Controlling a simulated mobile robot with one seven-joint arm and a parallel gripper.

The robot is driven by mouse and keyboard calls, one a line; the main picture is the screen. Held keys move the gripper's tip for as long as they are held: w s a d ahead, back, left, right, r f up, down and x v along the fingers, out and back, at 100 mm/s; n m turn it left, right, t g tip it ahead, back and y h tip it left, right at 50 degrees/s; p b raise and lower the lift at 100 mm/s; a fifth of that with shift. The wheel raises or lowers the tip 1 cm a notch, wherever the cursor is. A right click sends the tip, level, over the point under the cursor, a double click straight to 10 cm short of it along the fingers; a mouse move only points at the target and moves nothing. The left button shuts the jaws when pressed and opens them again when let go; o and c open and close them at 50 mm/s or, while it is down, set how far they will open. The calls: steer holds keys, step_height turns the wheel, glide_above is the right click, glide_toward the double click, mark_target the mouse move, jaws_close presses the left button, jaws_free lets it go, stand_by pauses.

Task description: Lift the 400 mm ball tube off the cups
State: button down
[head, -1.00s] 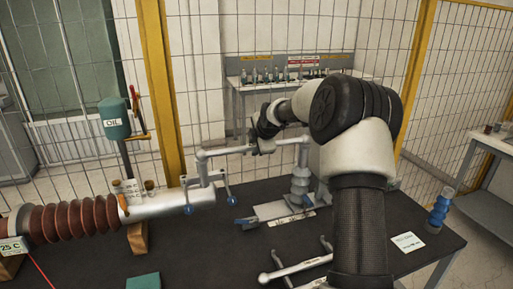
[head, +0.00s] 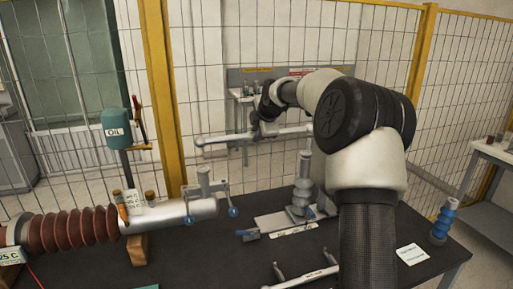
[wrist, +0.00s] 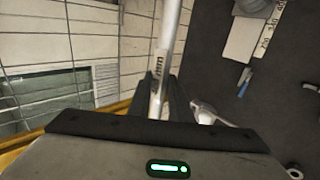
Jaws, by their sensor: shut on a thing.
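The 400 mm ball tube (head: 222,139) is a light grey bar with a ball at each end, seen in the head view hanging level above the cups. My gripper (head: 256,130) is shut on its middle. In the wrist view the tube (wrist: 167,45) runs between the two dark fingers (wrist: 163,95), with a printed label partly readable as "mm". The left cup (head: 203,172) stands on the end of the bushing's silver tube, with a visible gap below the ball. The right cup (head: 305,154) tops the grey ribbed post, also apart from the tube.
The brown ribbed bushing (head: 70,229) lies at the left of the dark table. Another tube (head: 303,280) lies at the front. A blue ribbed piece (head: 444,221) and a white card (head: 411,254) are at the right. A mesh fence (head: 300,40) stands behind.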

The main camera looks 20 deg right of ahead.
steer(key=shift+r, duration=0.65)
step_height(320, 180, up, 5)
steer(key=shift+p, duration=0.65)
